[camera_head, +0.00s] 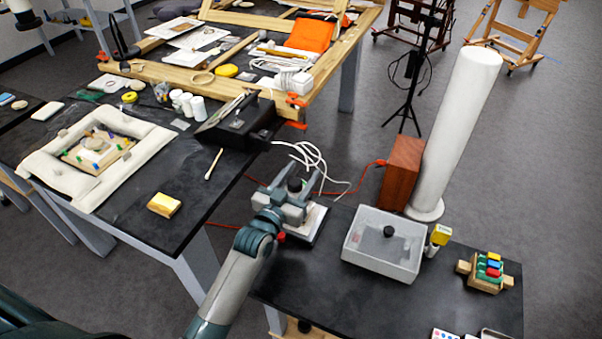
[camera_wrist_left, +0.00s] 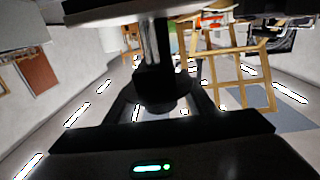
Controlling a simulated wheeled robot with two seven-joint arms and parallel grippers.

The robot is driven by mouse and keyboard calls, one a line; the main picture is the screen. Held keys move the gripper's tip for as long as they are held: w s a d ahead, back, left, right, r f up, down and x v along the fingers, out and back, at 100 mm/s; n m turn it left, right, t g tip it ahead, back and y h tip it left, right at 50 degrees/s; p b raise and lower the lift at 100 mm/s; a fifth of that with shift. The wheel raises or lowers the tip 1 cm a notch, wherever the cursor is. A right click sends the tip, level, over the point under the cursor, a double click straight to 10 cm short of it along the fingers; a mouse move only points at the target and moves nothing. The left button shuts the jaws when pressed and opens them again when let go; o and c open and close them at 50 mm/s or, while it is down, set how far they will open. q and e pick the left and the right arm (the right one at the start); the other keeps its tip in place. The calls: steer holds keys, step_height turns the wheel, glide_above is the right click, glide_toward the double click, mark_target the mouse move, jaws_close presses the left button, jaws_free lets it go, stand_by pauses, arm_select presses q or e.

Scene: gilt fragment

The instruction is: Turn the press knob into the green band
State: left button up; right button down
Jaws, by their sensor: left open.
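The press (camera_head: 312,226) stands at the left end of the small dark table, with a pale base and a red part beside it. Its black knob (camera_head: 295,184) shows between the fingers of my left gripper (camera_head: 293,188). The gripper is open, one finger on each side of the knob; I cannot tell whether either touches it. In the left wrist view a dark knob (camera_wrist_left: 162,92) hangs close in front on a shiny shaft. The green band cannot be made out, and the gripper hides much of the press.
A clear-lidded box (camera_head: 383,254), a yellow-topped bottle (camera_head: 438,239) and a wooden block with coloured pieces (camera_head: 485,271) stand to the right. A tall white column (camera_head: 462,125) and brown box (camera_head: 402,172) stand behind. White cables (camera_head: 305,158) lie behind the press.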

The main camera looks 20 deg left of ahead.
arm_select(q)
steer(key=c, duration=1.1)
steer(key=shift+o, duration=0.2)
steer(key=shift+d+f+m+h+b, duration=0.1)
steer(key=shift+m+h+b, duration=0.25)
steer(key=shift+h, duration=0.15)
